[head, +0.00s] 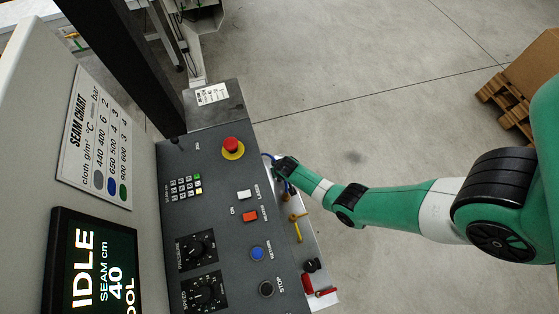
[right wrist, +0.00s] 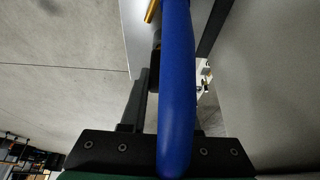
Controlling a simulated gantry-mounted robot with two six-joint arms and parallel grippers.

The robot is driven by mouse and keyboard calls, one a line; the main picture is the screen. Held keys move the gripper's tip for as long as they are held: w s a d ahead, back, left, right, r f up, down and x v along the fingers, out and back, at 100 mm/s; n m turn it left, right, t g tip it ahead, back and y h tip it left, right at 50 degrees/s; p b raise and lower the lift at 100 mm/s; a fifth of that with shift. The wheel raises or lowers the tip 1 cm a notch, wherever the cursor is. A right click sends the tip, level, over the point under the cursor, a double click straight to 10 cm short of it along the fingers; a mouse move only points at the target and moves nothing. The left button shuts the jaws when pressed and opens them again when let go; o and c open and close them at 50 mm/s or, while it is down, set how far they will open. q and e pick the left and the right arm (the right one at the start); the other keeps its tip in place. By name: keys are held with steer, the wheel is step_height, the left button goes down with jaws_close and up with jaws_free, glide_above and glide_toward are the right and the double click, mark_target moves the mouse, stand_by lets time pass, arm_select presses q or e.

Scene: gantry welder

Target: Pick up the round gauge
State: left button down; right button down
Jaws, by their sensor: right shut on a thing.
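My right gripper (head: 281,166) is at the right side of the control panel, by the far end of the narrow side shelf. It is shut on a blue rounded thing, which I take to be the round gauge (right wrist: 177,90). In the right wrist view the gauge is a thick blue bar with a curved end, seen nearly edge-on and crossing in front of the dark fingers. In the head view only small bits of blue show beside the gripper, and the rest is hidden. I cannot tell whether the gauge touches the shelf. My left gripper is not in view.
The pale side shelf (head: 318,248) holds a yellow tool (head: 297,226), a black knobbed piece (head: 311,265) and red-handled pieces (head: 308,284). The control panel (head: 215,222) has a red emergency button (head: 232,145). Pallet and boxes (head: 510,100) stand far right; floor between is clear.

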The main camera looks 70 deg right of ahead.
step_height(320, 180, up, 10)
steer(key=p, duration=0.8)
steer(key=shift+r+p, duration=0.1)
steer(key=shift+p, duration=0.3)
steer(key=shift+r+p, duration=0.9)
steer(key=shift+r, duration=0.05)
